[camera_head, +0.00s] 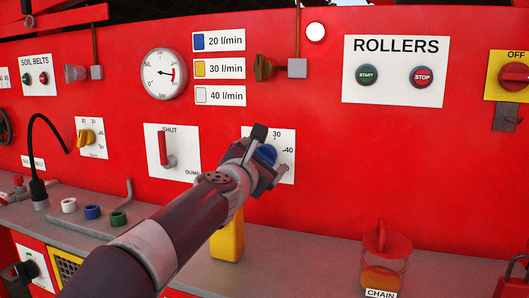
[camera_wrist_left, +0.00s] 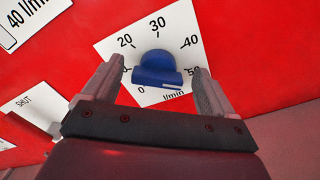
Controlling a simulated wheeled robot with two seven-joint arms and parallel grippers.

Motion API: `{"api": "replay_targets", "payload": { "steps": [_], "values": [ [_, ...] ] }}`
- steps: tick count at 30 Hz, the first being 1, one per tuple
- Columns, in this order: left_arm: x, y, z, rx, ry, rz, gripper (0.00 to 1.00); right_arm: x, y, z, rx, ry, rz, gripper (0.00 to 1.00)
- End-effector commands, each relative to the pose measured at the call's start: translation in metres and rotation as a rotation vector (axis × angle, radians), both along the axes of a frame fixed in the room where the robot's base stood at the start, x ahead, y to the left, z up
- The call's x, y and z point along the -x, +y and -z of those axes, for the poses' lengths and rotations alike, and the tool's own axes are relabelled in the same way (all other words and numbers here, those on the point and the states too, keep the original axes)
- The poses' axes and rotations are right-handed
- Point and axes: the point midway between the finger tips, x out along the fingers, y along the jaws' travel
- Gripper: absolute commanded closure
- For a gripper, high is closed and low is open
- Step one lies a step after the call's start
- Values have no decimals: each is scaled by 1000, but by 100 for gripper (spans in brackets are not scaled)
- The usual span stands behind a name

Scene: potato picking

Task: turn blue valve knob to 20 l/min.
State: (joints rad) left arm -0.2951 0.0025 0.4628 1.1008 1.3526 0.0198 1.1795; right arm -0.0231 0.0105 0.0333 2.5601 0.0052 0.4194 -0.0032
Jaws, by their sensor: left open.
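The blue valve knob (camera_wrist_left: 157,68) sits on a white dial plate (camera_wrist_left: 183,35) marked 0, 20, 30, 40, 50 and l/min. My left gripper (camera_wrist_left: 160,72) is open, one finger on each side of the knob, with visible gaps to it in the left wrist view. A small white mark shows on the knob's lower right edge, towards the 50 side; I cannot tell the exact setting. In the head view the left gripper (camera_head: 270,152) is at the dial and partly hides the blue knob (camera_head: 265,154). My right gripper is not in view.
The red panel carries a yellow knob (camera_head: 86,137), a SHUT lever (camera_head: 163,148), a gauge (camera_head: 164,74) and the ROLLERS buttons (camera_head: 395,75). A yellow handle (camera_head: 228,238) stands below my left arm.

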Motion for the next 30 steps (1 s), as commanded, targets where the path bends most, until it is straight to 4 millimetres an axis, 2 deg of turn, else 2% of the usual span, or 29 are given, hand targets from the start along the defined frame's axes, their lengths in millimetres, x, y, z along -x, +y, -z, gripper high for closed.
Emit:
{"api": "replay_targets", "payload": {
  "steps": [5,13,14,18,19,30],
  "values": [
    [-13,-4,-1,0,0,0,13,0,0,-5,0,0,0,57],
    [-15,-5,1,-1,0,0,13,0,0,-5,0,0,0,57],
    [-15,-5,1,-1,0,0,16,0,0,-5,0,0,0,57],
    [-15,-5,1,-1,0,-1,62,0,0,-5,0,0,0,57],
    [-15,-5,1,-1,0,-1,65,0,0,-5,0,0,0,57],
    [-15,-4,1,60,20,-1,64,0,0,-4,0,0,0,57]
  ]
}}
